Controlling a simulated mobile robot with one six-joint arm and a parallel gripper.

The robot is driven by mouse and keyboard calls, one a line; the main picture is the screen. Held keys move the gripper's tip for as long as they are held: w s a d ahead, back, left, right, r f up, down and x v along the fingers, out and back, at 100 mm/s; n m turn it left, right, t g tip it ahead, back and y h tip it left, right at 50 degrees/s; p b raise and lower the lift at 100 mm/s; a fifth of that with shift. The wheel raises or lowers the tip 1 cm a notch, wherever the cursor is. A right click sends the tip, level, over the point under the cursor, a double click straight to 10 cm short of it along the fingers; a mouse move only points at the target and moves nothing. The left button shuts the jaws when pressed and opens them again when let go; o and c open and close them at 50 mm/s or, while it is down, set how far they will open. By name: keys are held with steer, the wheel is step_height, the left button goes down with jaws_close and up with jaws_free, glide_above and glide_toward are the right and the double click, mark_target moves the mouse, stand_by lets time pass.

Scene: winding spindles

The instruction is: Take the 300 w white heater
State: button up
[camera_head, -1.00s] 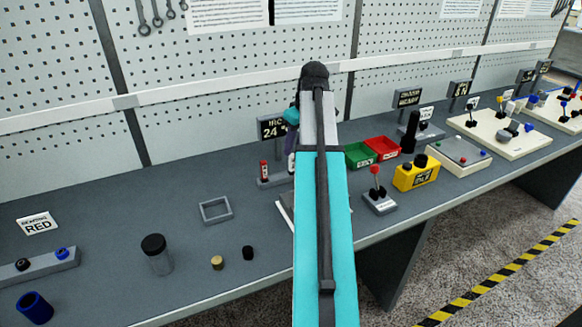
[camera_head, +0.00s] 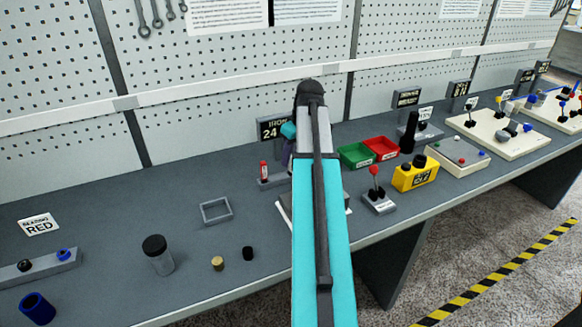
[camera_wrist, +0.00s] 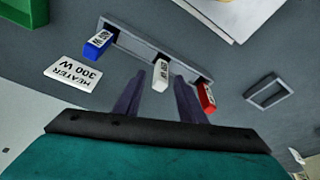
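In the wrist view a white heater (camera_wrist: 161,76) with dark print stands in a grey rack (camera_wrist: 140,45), between a blue heater (camera_wrist: 98,45) and a red heater (camera_wrist: 206,97). My gripper (camera_wrist: 159,80) is open, with one finger on each side of the white heater and gaps visible between. I cannot tell its height relative to the heater. A white card (camera_wrist: 78,73) reading "HEATER 300 W" lies beside the rack. In the head view the red heater (camera_head: 263,171) shows left of my arm; the white heater is hidden behind it.
A grey square frame (camera_head: 216,210) lies left of the rack. Green (camera_head: 355,156) and red (camera_head: 381,149) bins and a red-knobbed lever (camera_head: 376,190) are to the right. A dark-lidded jar (camera_head: 158,256) stands at front left. The bench between is mostly clear.

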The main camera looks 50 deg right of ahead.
steer(key=shift+w+f, duration=0.1)
steer(key=shift+f, duration=0.2)
stand_by(0.4)
jaws_close()
